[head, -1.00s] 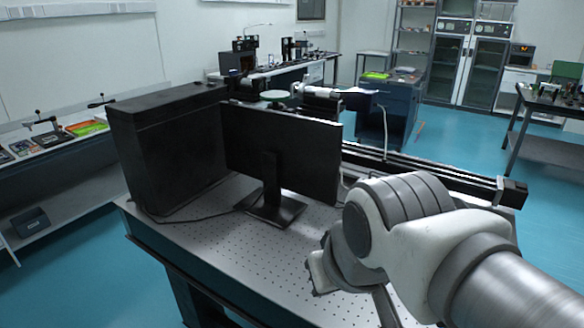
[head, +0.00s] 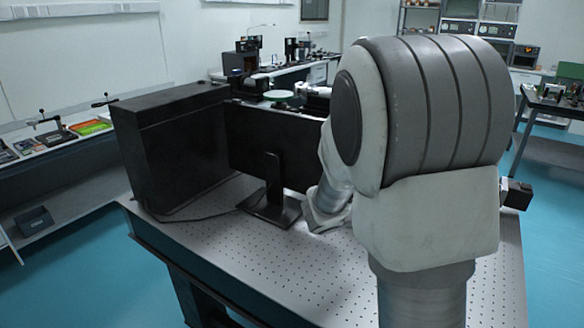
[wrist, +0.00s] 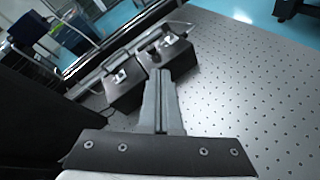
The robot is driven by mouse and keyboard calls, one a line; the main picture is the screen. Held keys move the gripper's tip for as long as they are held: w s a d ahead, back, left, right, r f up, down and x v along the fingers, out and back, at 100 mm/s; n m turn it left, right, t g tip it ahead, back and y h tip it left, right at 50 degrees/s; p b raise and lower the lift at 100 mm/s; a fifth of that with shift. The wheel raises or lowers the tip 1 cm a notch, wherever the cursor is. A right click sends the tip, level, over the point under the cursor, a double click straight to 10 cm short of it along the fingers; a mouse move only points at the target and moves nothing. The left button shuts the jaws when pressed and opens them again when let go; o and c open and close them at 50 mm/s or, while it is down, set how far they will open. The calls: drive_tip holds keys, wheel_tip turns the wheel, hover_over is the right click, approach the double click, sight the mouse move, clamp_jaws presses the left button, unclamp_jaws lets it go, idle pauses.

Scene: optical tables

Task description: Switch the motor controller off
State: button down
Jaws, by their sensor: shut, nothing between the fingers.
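In the wrist view my gripper (wrist: 160,74) is shut and empty, its fingers together and pointing ahead over the perforated table top. Just beyond the fingertips is a small black box (wrist: 178,50) with a pale fitting on its upper face. A similar black box (wrist: 124,84) with a pale plate stands just left of it. These look like controller units, but I cannot tell which is the motor controller, nor its switch position. The fingertips overlap the right box's near edge in view; I cannot tell whether they touch.
The optical table (head: 250,265) carries a black monitor (head: 272,150) and a large black case (head: 170,145) on its left. A long dark rail (wrist: 125,50) runs behind the boxes. The table top right of my fingers is clear in the wrist view.

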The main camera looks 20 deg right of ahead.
drive_tip(key=w+a+f+n+t+y, duration=0.1)
drive_tip(key=w+f+n+t, duration=0.3)
drive_tip(key=w+f+n, duration=0.4)
drive_tip(key=shift+w+a+n+t, duration=0.3)
drive_tip(key=shift+w+n, duration=0.6)
drive_tip(key=shift+n, duration=0.1)
drive_tip(key=shift+f, duration=0.1)
drive_tip(key=x, duration=0.4)
drive_tip(key=r+x, duration=0.1)
drive_tip(key=x, duration=0.3)
drive_tip(key=p+x, duration=0.1)
drive_tip(key=x, duration=0.3)
drive_tip(key=shift+w+d+r, duration=0.15)
drive_tip(key=shift+w+r, duration=0.1)
drive_tip(key=shift+r, duration=0.15)
drive_tip(key=shift+w+d+r, duration=0.2)
drive_tip(key=shift+w+d, duration=0.1)
drive_tip(key=shift+d, duration=0.05)
drive_tip(key=shift+r+y, duration=0.15)
drive_tip(key=shift+y, duration=0.15)
